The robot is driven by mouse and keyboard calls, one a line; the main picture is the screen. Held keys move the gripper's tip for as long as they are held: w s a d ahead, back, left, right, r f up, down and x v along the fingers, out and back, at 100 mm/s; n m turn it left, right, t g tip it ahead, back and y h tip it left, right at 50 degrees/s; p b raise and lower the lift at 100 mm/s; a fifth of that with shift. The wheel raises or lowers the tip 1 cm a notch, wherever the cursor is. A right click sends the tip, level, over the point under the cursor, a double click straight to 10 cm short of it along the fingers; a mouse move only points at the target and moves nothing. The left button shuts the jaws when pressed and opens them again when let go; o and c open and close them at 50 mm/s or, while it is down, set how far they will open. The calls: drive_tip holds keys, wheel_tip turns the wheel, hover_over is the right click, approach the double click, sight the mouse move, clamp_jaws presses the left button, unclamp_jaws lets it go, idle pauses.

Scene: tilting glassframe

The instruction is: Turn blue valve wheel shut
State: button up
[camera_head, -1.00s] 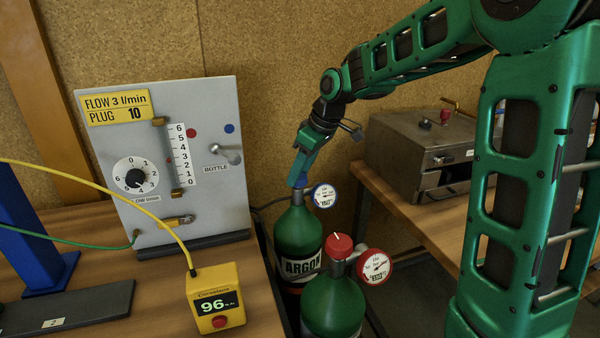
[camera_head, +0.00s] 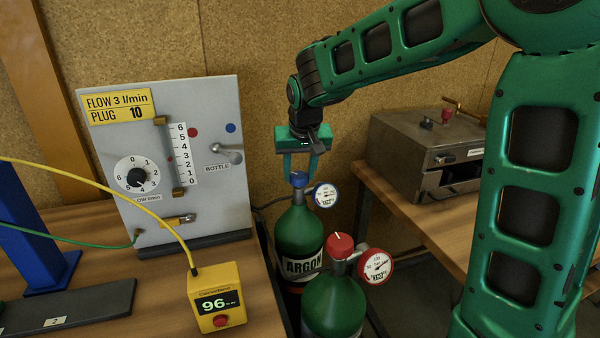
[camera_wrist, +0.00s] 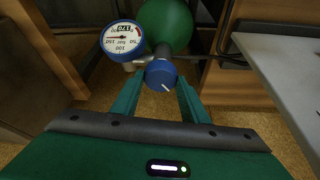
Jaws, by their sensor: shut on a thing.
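The blue valve wheel (camera_head: 299,180) tops the rear green argon bottle (camera_head: 298,232). It also shows in the wrist view (camera_wrist: 161,74) with a white line on its top. My gripper (camera_head: 301,170) points down from above, its two fingers at opposite sides of the blue wheel and shut on it. In the wrist view the fingers (camera_wrist: 160,88) flank the wheel; the exact contact is hard to see. A blue-rimmed gauge (camera_head: 325,195) sits right beside the wheel.
A second green bottle (camera_head: 334,308) with a red wheel (camera_head: 340,245) and red gauge (camera_head: 376,265) stands in front. A grey flow panel (camera_head: 205,115) and yellow meter (camera_head: 217,300) are to the left. A metal box (camera_head: 412,155) is on the right bench.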

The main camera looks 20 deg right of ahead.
drive_tip(key=m+h, duration=0.1)
drive_tip(key=m, duration=0.2)
drive_tip(key=shift+w+a+m, duration=0.1)
drive_tip(key=shift+m, duration=0.3)
drive_tip(key=shift+w+a+m+g+h, duration=0.1)
drive_tip(key=shift+m+g+h, duration=0.25)
drive_tip(key=shift+m, duration=0.55)
drive_tip(key=shift+a+m+g+h, duration=0.15)
drive_tip(key=shift+m+h, duration=0.3)
drive_tip(key=shift+m, duration=0.45)
drive_tip(key=shift+d, duration=0.15)
drive_tip(key=o, duration=1.1)
drive_tip(key=shift+c, duration=0.2)
drive_tip(key=v, duration=1)
drive_tip(key=shift+r, duration=0.35)
